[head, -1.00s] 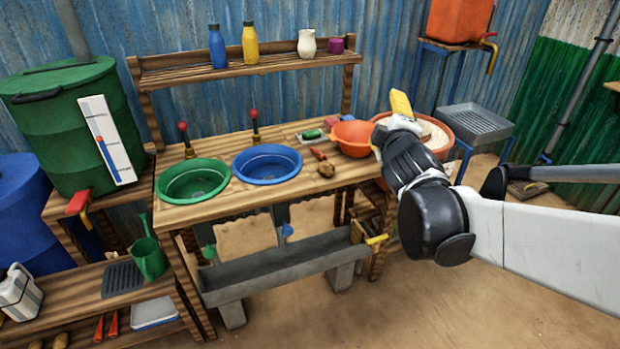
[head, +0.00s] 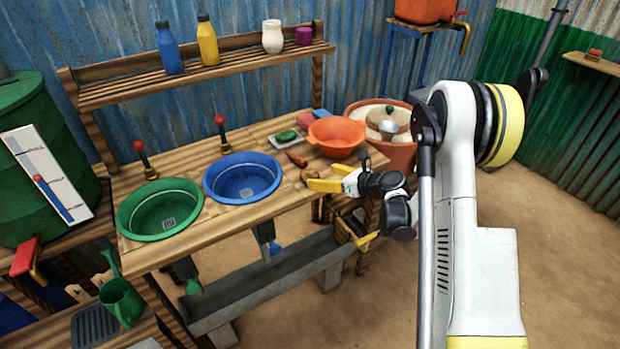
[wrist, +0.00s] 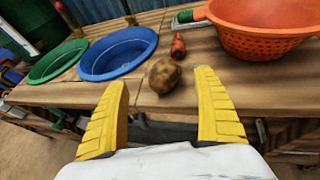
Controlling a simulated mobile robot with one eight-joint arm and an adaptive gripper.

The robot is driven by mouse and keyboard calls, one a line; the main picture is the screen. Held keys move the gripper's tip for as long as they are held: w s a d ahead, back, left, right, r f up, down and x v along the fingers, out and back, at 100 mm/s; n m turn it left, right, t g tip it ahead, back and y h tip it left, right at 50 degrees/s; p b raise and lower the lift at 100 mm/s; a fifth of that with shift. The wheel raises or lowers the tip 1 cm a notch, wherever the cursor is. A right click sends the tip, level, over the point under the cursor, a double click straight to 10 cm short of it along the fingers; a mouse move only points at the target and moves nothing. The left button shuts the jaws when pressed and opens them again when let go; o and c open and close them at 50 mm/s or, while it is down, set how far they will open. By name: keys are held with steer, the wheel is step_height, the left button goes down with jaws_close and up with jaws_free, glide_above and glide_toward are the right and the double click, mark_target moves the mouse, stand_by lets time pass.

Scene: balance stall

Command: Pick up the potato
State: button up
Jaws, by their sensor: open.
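The brown potato (wrist: 164,76) lies on the wooden table near its front edge in the wrist view. It is ahead of my gripper (wrist: 164,95), between the lines of its two yellow fingers, which are spread apart and empty. In the head view the potato (head: 309,173) shows just beyond the yellow fingers of my gripper (head: 328,180), partly covered by them. I cannot see the fingers touching the potato.
A carrot (wrist: 178,46) lies just behind the potato. An orange colander (wrist: 262,28) stands to the right and a blue basin (wrist: 118,53) to the left, with a green basin (head: 160,208) further left. A shelf (head: 200,70) runs along the back.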

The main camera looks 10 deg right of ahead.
mark_target(315, 175)
steer(key=b+x, duration=0.1)
steer(key=x, duration=0.2)
steer(key=shift+w+a+f, duration=0.1)
steer(key=shift+w+f, duration=0.1)
steer(key=w+f, duration=0.1)
steer(key=w+a+f+b, duration=0.1)
steer(key=w+f+b, duration=0.1)
steer(key=shift+w+a, duration=0.1)
steer(key=shift+a, duration=0.2)
steer(key=shift+w+a, duration=0.1)
steer(key=shift+w, duration=0.1)
steer(key=shift+r, duration=0.1)
steer(key=c, duration=1.4)
